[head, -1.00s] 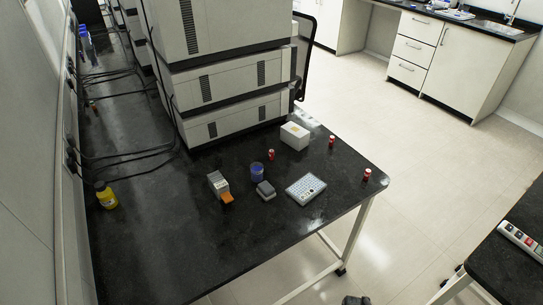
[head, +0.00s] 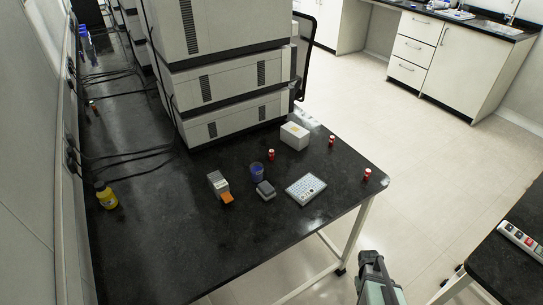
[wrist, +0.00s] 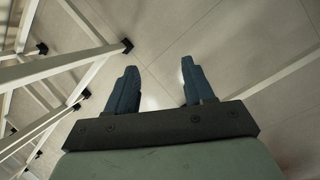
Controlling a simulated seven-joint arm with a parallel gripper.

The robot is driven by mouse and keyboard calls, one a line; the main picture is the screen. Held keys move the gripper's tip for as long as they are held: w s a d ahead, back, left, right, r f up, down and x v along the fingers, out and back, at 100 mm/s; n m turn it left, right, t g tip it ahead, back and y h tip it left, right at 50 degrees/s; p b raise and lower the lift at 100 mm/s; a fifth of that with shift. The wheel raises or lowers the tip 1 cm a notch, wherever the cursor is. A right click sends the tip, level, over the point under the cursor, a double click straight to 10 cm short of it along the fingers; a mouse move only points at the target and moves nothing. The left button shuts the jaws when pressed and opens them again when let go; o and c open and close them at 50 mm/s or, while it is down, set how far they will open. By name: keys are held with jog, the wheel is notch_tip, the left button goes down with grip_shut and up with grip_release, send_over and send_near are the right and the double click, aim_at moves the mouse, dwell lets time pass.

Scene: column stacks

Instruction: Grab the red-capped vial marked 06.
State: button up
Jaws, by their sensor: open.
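Three small red-capped vials stand on the black bench in the head view: one near the right corner (head: 367,174), one at the right edge behind it (head: 332,140), and one beside the blue cup (head: 271,154). Their markings are too small to read, so I cannot tell which is 06. My gripper (wrist: 155,85) is open and empty in the wrist view, with two dark blue fingers apart over the floor. In the head view my arm's end shows at the bottom, off the bench's front edge and below the vials.
A white vial tray (head: 306,188), a white box (head: 295,135), a blue cup (head: 257,171), a grey block (head: 265,190) and a grey box with an orange part (head: 219,187) stand among the vials. Large stacked instruments (head: 228,90) rise behind. The bench front is clear.

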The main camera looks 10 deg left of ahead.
jog(key=w+d+r+n+t+h, duration=0.1)
jog(key=w+d+r+t+h, duration=0.1)
jog(key=w+d+r, duration=0.65)
jog(key=w+d+r+n+t+h, duration=0.1)
jog(key=w+d+r, duration=0.3)
jog(key=w, duration=0.7)
jog(key=w+d+r+n+t+h, duration=0.1)
jog(key=w+d+r+t+h, duration=0.1)
jog(key=w+d+r, duration=0.5)
jog(key=w+a+r+n+t, duration=0.1)
jog(key=w+a+r+n, duration=0.1)
jog(key=w+a+r, duration=0.6)
jog(key=w+a+r+n+y, duration=0.25)
jog(key=a+r, duration=0.35)
jog(key=a, duration=0.6)
jog(key=w+a+r+n+y, duration=0.2)
jog(key=w+a+r+n, duration=0.3)
jog(key=a, duration=0.7)
jog(key=w+a+r+n+y, duration=0.1)
jog(key=w+a+r+y, duration=0.1)
jog(key=a+r, duration=0.75)
jog(key=g+y, duration=0.1)
jog(key=g, duration=0.2)
send_over(272, 151)
jog(key=f, duration=0.1)
jog(key=shift+n, duration=0.45)
notch_tip(272, 151, down, 13)
jog(key=shift+a+f, duration=0.1)
grip_shut()
